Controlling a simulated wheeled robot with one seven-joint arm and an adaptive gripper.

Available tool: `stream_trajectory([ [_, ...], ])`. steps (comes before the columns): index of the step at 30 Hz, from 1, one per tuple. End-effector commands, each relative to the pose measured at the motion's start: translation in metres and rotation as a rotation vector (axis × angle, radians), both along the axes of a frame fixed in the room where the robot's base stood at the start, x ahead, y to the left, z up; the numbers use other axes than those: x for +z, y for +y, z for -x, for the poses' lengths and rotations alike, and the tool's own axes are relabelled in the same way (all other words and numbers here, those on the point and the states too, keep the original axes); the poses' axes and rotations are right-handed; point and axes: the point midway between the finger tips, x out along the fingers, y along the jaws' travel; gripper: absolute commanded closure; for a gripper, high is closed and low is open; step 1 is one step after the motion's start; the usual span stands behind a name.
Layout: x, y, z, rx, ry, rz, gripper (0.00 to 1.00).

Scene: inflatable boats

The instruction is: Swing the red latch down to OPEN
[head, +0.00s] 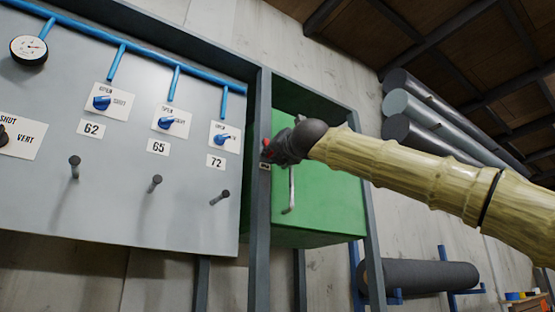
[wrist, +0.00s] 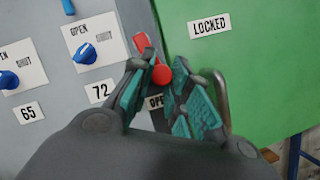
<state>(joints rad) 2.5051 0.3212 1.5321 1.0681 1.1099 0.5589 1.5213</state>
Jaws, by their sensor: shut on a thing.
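The red latch (wrist: 161,74) sits on the grey post beside the green door (wrist: 262,70). In the wrist view its red bar slants from upper left down to a round red end, pointing toward the OPEN label rather than at the LOCKED label (wrist: 209,25). My gripper (head: 280,148) is at the post in the head view, shut on the latch. In the wrist view its teal-padded fingers stand on both sides of the round end. The OPEN label (wrist: 155,101) lies just below and is partly hidden by the fingers.
A grey panel (head: 205,185) with blue knobs, number labels and protruding pegs stands left of the post. A bent metal handle (head: 291,190) sticks out from the green door, close to the right finger in the wrist view. Dark rolls (head: 420,272) lie at right.

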Motion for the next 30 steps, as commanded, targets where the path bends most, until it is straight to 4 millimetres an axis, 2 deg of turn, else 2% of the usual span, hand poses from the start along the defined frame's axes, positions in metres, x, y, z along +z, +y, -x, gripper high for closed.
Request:
stream_trajectory([
  [30, 0.0046, 0.0033, 0.005, 0.003, 0.037, -0.059, 1.0],
])
